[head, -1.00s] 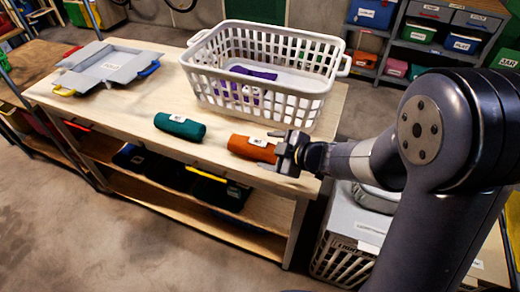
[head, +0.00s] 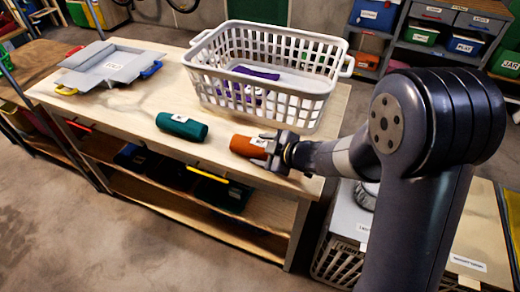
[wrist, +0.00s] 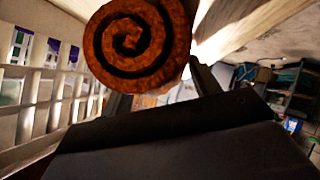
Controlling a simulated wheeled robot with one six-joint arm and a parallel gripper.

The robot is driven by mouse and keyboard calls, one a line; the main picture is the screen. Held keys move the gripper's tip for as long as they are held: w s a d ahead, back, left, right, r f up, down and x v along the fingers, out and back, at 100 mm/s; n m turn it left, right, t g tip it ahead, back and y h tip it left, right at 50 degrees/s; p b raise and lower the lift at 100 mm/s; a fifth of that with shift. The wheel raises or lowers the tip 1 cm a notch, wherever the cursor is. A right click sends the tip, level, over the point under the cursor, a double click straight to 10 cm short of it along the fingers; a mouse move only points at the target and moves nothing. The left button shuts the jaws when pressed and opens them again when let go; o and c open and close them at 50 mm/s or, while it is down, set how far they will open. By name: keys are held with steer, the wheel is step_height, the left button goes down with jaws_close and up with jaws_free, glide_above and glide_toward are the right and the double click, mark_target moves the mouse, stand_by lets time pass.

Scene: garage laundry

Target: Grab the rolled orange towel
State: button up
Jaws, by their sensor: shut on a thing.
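The rolled orange towel (head: 248,146) lies at the right front of the wooden table. In the wrist view its spiral end (wrist: 138,42) fills the top, between the fingers of my gripper. My gripper (head: 270,148) is shut on the right end of the towel in the head view. The fingers hide part of that end. I cannot tell whether the towel is lifted off the table.
A rolled teal towel (head: 182,127) lies to the left on the table (head: 130,112). A white laundry basket (head: 265,85) with purple cloth in it stands behind. A grey open tray (head: 112,66) sits at the far left.

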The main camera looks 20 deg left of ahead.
steer(key=shift+c, duration=0.8)
steer(key=shift+r, duration=0.15)
